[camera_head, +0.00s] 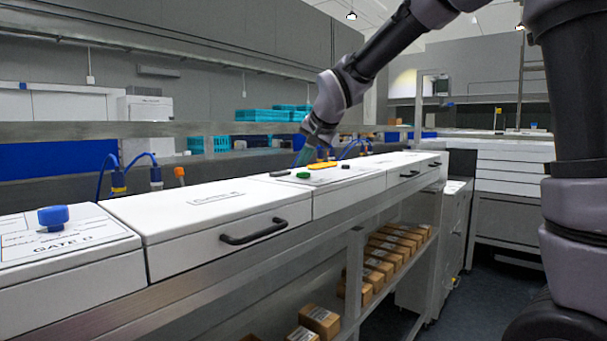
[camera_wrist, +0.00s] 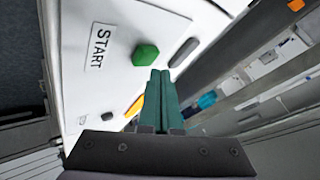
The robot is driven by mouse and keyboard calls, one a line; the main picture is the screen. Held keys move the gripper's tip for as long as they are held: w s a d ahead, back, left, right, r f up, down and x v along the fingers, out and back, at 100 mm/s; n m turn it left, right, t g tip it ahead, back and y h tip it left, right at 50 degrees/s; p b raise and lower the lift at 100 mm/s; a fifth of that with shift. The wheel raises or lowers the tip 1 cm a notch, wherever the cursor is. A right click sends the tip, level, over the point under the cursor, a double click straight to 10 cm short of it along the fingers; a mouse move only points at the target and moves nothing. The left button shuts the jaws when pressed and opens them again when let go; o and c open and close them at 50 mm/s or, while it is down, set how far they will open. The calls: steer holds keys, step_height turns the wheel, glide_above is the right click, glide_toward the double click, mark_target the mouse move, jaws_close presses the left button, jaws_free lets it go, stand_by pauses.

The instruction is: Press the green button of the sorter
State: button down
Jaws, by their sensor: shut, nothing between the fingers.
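The green button (camera_head: 303,175) sits on the white top of the sorter (camera_head: 345,178), in the middle of the head view. In the wrist view the green button (camera_wrist: 146,55) is beside a label reading START. My gripper (camera_head: 302,158) is above the sorter top, close to the button, with its teal fingers pointing down. In the wrist view the fingers of my gripper (camera_wrist: 160,74) are together with nothing between them. Their tips appear just beside the button; I cannot tell whether they touch it.
A yellow-orange part (camera_head: 322,165) and a dark grey bar (camera_head: 279,173) lie beside the button. A white lid with a black handle (camera_head: 254,232) and a blue knob (camera_head: 53,216) are to the left. Several brown boxes (camera_head: 319,320) sit on shelves below.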

steer(key=shift+f, duration=0.1)
steer(key=shift+f, duration=0.3)
